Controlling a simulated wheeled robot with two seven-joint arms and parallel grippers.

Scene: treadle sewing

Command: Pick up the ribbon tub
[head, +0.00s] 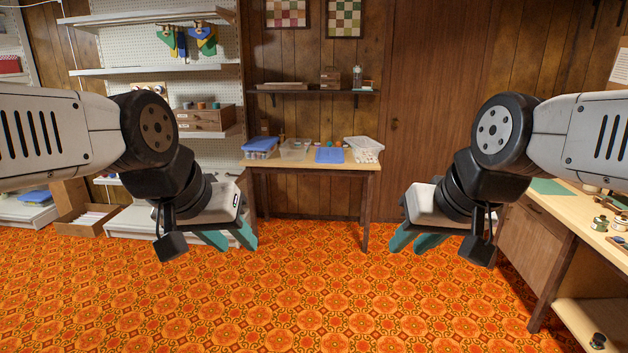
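Several tubs stand on a small wooden table (312,164) against the far wall. A blue-lidded tub (261,147) is at the left, a clear tub (295,149) beside it, and a clear tub with a whitish lid leaning on it (364,150) at the right. I cannot tell which one holds ribbon; their contents are too small to make out. My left gripper (238,247) and my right gripper (408,250) both point down with teal fingers apart. Both look empty and are well in front of the table, far from the tubs.
A flat blue lid (329,155) lies between the tubs. A wall shelf (312,91) hangs above the table. A cardboard box (88,220) is on the floor at left. A workbench (570,216) stands at right. The patterned floor (320,290) ahead is clear.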

